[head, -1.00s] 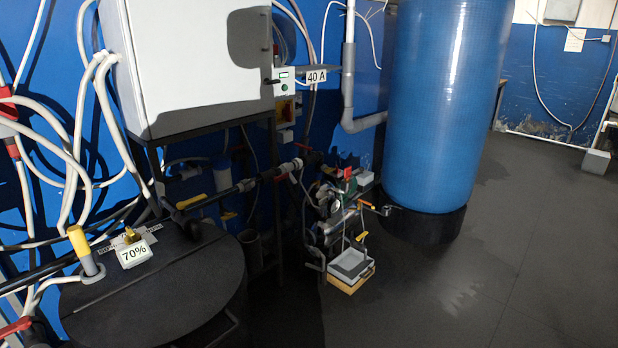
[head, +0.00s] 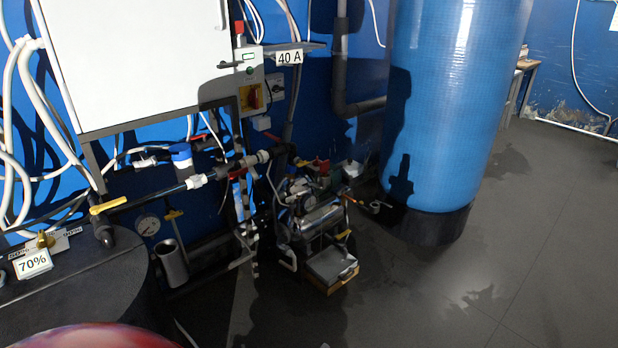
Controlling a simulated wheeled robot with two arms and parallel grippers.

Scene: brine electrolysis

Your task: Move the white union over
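A small white fitting (head: 195,181), which looks like the white union, sits in line on the black pipe below the white cabinet. The black pipe runs from a yellow-handled valve (head: 108,206) on the left up to a grey fitting (head: 250,160) on the right. Neither of my grippers is in view, so nothing is seen touching the union.
A black round tank (head: 75,285) with a 70% label (head: 33,263) stands at lower left. A grey open cylinder (head: 171,263) stands below the pipe. The pump assembly (head: 318,220) and a tall blue tank (head: 445,110) stand right. Floor at right is clear.

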